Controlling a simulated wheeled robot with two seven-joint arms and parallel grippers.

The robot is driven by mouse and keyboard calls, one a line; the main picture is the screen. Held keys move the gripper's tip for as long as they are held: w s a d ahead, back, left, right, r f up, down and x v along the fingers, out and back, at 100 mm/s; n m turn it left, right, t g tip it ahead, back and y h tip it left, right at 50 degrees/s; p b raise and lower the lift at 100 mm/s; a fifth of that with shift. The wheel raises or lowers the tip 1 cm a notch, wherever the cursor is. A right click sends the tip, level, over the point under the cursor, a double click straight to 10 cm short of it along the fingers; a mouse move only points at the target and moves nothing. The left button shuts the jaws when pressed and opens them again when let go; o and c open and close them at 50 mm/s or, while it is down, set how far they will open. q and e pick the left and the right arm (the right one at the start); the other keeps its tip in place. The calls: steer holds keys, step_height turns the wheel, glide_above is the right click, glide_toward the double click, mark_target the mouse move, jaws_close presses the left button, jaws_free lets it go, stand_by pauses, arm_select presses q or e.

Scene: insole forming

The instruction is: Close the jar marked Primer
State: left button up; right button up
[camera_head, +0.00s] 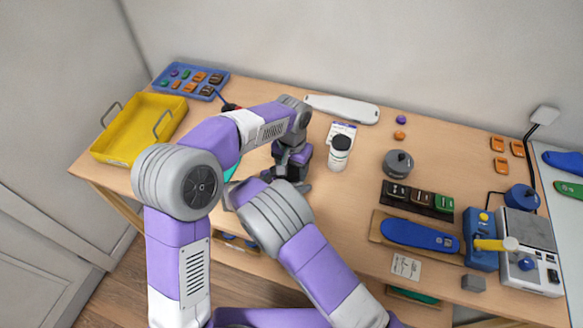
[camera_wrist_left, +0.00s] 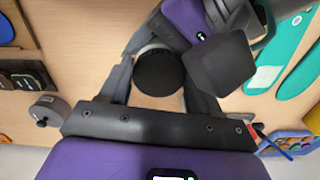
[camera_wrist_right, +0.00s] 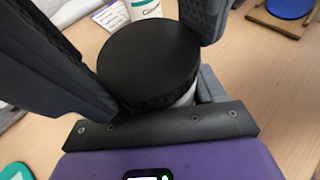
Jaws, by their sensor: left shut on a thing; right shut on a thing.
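My left gripper (camera_head: 292,172) is over the table, partly behind my arms. A jar, mostly hidden, sits between its fingers; only a sliver of its white body (camera_wrist_right: 187,97) shows. A round black lid (camera_wrist_right: 150,62) covers the view of the jar's top, and it shows in the left wrist view too (camera_wrist_left: 158,73). My right gripper (camera_wrist_right: 155,60) has its dark fingers on either side of the lid. The held jar's label is out of sight. I cannot tell whether the lid is seated or just above the rim.
Another white jar with a black lid (camera_head: 337,158) stands close by, to the right. A grey round pot (camera_head: 398,164) and a dark stamp rack (camera_head: 417,201) lie further right. A yellow tray (camera_head: 120,152) and a blue parts tray (camera_head: 167,93) are at the left.

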arm_select(q)
steer(key=shift+s+a+f, duration=0.15)
steer(key=shift+a+f, duration=0.05)
steer(key=shift+f, duration=0.45)
steer(key=o, duration=0.7)
steer(key=shift+d+r, duration=0.15)
steer(key=shift+r, duration=2.05)
steer(key=shift+c, duration=0.3)
steer(key=c, duration=1)
steer(key=shift+r, duration=0.1)
